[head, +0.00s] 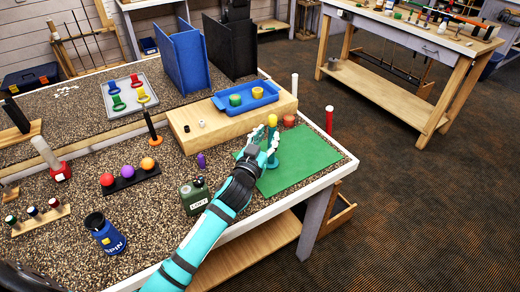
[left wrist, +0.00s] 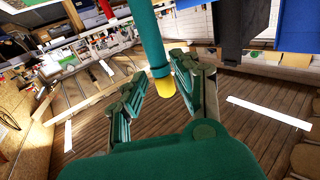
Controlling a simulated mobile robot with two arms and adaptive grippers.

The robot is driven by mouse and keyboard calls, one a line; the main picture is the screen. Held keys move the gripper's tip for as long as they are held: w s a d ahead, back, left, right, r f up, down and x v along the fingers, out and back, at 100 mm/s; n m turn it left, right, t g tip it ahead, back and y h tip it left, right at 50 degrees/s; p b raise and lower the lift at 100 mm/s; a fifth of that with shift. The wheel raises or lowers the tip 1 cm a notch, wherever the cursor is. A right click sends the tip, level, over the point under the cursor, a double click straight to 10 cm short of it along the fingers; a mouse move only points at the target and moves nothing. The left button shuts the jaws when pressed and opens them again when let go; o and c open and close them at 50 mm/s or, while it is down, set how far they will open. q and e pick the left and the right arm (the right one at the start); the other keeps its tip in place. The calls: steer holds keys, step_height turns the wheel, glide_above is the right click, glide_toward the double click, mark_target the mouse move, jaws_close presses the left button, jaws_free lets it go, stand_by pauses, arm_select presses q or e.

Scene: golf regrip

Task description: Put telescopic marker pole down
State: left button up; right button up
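The telescopic marker pole (head: 272,151) is a short teal cylinder with a yellow end. In the head view it stands upright over the green mat (head: 301,160), yellow end up; I cannot tell whether its foot touches the mat. My left gripper (head: 266,139) is around its upper part. In the left wrist view the pole (left wrist: 151,45) runs in from the top edge to its yellow end, between the tips of my left gripper (left wrist: 158,76). Both fingertips appear to meet it, so the gripper looks shut on it. My right gripper is out of view.
Behind the mat is a wooden block (head: 226,125) with a blue tray (head: 246,97). The mat's right part is clear.

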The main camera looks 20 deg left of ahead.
arm_select(q)
steer(key=s, duration=0.6)
steer(key=shift+b, duration=0.4)
